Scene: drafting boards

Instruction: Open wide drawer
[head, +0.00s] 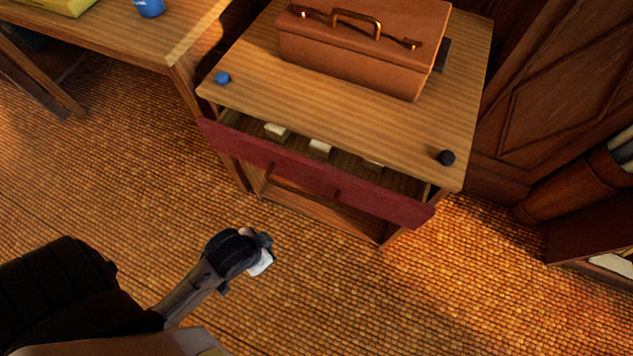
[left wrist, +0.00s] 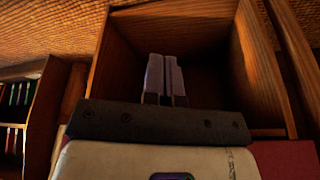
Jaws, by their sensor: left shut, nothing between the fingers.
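The wide drawer has a dark red front (head: 310,172) and sits under the top of the wooden side table. It stands partly out, and a gap behind the front shows pale blocks (head: 319,149) inside. A handle is on the front, hard to make out. My left gripper (head: 262,258) is shut and empty, in front of the drawer and apart from it in the head view. In the left wrist view its fingers (left wrist: 165,75) are together before an open wooden compartment (left wrist: 195,65), with a red panel (left wrist: 287,158) at lower right. My right gripper is not in view.
A brown case (head: 360,55) with a brass handle stands on the tabletop (head: 300,100). A blue knob-like object (head: 222,78) and a black one (head: 446,157) sit near its front corners. A desk (head: 130,40) is at left. The woven floor in front is clear.

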